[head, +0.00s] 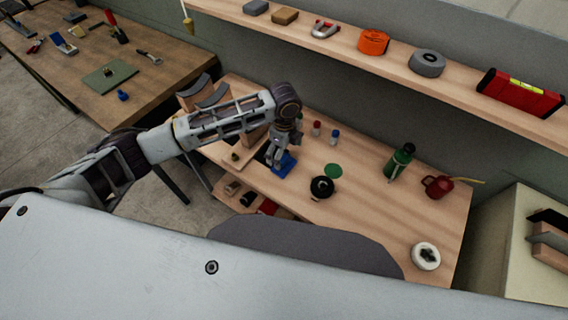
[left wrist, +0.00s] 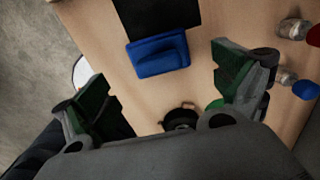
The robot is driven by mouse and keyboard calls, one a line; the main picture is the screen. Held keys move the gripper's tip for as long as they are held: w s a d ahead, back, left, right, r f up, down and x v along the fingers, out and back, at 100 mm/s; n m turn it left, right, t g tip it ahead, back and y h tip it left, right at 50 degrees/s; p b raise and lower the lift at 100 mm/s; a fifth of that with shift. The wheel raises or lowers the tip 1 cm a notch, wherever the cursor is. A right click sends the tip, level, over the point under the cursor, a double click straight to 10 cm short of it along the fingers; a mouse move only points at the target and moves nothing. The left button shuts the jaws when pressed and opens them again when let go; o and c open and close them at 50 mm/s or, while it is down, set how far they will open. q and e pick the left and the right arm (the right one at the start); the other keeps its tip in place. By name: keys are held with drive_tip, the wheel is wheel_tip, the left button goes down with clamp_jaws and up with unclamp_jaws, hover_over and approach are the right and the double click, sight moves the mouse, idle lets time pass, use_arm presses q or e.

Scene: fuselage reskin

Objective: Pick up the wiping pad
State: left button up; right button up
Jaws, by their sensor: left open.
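The wiping pad appears to be the blue block with a raised ridge (head: 285,168). It lies on the wooden workbench (head: 390,225), against the edge of a black flat piece. It also shows in the left wrist view (left wrist: 160,57). My left gripper (head: 279,157) is above the pad, partly covering it in the head view. In the left wrist view its two green-padded fingers (left wrist: 160,75) are wide apart, with the pad beyond and between them. Nothing is held. My right gripper is not in view.
A black round item (head: 322,187) and a green disc (head: 333,170) lie right of the pad. Red-capped (head: 316,129) and blue-capped (head: 335,137) small bottles stand behind. A shelf (head: 460,78) overhangs the back.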

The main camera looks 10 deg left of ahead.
sight(284, 158)
use_arm(q)
drive_tip(key=shift+f, duration=0.1)
drive_tip(key=shift+a+f, duration=0.1)
drive_tip(key=shift+f, duration=2.4)
drive_tip(key=shift+c, duration=0.4)
